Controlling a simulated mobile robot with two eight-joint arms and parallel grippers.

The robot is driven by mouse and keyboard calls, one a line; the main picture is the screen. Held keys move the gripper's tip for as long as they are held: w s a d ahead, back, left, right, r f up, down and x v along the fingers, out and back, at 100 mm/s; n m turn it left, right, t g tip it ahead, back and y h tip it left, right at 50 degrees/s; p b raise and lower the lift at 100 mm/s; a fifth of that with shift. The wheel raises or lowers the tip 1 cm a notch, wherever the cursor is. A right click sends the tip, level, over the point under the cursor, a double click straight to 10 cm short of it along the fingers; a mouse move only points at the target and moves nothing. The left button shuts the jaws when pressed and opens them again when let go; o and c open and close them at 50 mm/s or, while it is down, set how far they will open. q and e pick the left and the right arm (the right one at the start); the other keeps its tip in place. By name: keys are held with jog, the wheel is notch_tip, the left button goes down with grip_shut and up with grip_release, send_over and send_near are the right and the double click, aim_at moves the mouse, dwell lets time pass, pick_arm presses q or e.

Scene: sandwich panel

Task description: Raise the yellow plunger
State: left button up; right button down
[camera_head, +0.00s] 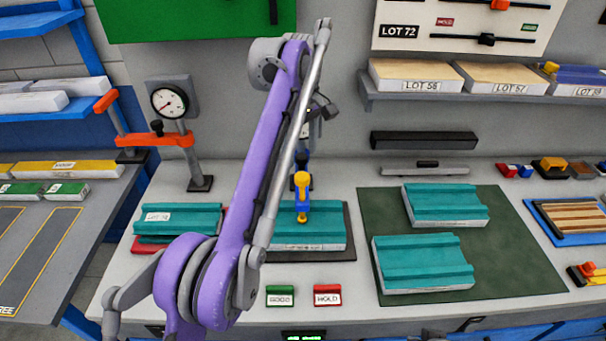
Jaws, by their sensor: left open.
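The yellow plunger (302,181) stands upright on a blue body over a teal ribbed panel (318,236) in the middle of the bench. My left arm reaches up from the lower left and bends over near the back wall. My left gripper (309,128) is small in the view, above and behind the plunger's top, partly hidden by my arm. It is open, and I see nothing in it. Whether it touches anything near the plunger cannot be told. My arm hides the panel's left side. My right gripper is not in view.
A dial gauge (168,102) and an orange clamp (150,139) stand at the left. Two teal panels (422,262) lie on a dark green mat (400,222) at the right. Green GOOD (280,295) and red HOLD (327,295) blocks sit at the front edge.

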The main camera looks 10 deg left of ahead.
aim_at(302, 176)
pick_arm(q)
notch_tip(302, 176, down, 6)
jog(key=shift+f+b, duration=0.2)
jog(key=shift+b, duration=0.7)
jog(key=shift+f, duration=0.55)
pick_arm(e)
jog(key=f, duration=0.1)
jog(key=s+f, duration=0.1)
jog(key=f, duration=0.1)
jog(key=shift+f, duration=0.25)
pick_arm(q)
jog(key=shift+w, duration=0.1)
grip_shut()
